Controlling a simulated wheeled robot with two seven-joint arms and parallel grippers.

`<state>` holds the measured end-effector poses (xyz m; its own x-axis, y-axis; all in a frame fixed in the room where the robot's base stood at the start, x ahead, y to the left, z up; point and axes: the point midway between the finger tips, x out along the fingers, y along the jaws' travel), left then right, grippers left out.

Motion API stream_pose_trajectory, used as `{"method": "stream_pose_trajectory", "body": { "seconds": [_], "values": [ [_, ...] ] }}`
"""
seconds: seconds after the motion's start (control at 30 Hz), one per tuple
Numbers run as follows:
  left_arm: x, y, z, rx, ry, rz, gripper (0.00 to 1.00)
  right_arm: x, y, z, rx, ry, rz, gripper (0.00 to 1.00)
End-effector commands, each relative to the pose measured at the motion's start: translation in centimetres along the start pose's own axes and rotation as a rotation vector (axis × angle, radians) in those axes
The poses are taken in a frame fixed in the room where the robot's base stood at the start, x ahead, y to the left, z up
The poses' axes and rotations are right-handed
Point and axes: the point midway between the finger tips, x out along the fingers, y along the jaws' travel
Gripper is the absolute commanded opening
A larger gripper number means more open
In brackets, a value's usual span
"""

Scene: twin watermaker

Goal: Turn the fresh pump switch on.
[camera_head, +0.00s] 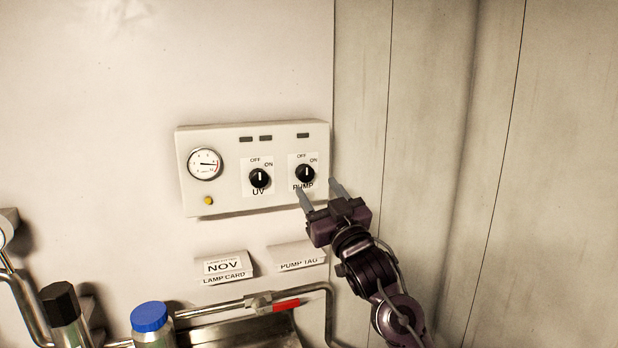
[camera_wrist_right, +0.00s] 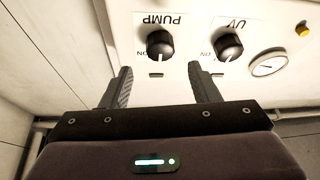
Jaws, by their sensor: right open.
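The black PUMP knob (camera_head: 305,173) sits on the right side of a white control panel (camera_head: 225,205). Its white pointer line is upright, toward the OFF mark. It also shows in the right wrist view (camera_wrist_right: 160,44), upside down. My right gripper (camera_head: 320,188) is open and empty just below and to the right of the knob. In the right wrist view its fingers (camera_wrist_right: 160,78) stand on either side of the knob's line, short of it; no contact shows. My left gripper is not in view.
The UV knob (camera_head: 260,178) is left of the PUMP knob, also pointing up to OFF. A gauge (camera_head: 205,164) and a yellow button (camera_head: 208,200) are further left. Below are a lamp card (camera_head: 226,267), a pump tag (camera_head: 297,257), a red-handled valve (camera_head: 286,305) and a blue-capped bottle (camera_head: 149,317).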

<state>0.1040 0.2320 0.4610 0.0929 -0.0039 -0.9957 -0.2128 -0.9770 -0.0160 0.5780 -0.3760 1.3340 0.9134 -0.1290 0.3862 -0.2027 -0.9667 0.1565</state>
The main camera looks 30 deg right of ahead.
Motion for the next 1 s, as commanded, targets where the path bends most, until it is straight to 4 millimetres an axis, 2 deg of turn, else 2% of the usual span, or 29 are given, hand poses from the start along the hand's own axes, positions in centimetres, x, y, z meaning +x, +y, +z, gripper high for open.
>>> {"method": "stream_pose_trajectory", "body": {
  "seconds": [0.03, 0.1, 0.2, 0.27, 0.5, 0.63, 0.97, 1.0],
  "values": [
    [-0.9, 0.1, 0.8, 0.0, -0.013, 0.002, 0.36, 1.1, 0.1, -0.4, 0.001, -0.001, 0.001, 0.55],
    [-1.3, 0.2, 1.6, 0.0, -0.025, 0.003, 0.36, 2.2, 0.1, -0.4, 0.0, -0.001, 0.001, 0.55],
    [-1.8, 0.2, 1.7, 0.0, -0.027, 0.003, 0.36, 3.4, 0.0, -0.2, 0.0, -0.003, 0.0, 0.55],
    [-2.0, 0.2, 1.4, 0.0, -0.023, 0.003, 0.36, 3.9, 0.0, -0.1, 0.0, -0.003, 0.0, 0.55],
    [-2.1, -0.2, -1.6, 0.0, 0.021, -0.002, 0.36, 4.4, -0.1, 0.2, -0.001, -0.003, -0.001, 0.55],
    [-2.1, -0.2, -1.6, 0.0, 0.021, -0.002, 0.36, 4.3, -0.1, 0.2, -0.001, -0.004, -0.001, 0.54],
    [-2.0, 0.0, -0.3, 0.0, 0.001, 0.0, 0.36, 4.3, -0.1, 0.2, -0.001, -0.004, -0.001, 0.11],
    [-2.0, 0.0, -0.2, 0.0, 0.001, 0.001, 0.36, 4.3, -0.1, 0.1, 0.0, -0.004, -0.001, 0.11]
  ]
}}
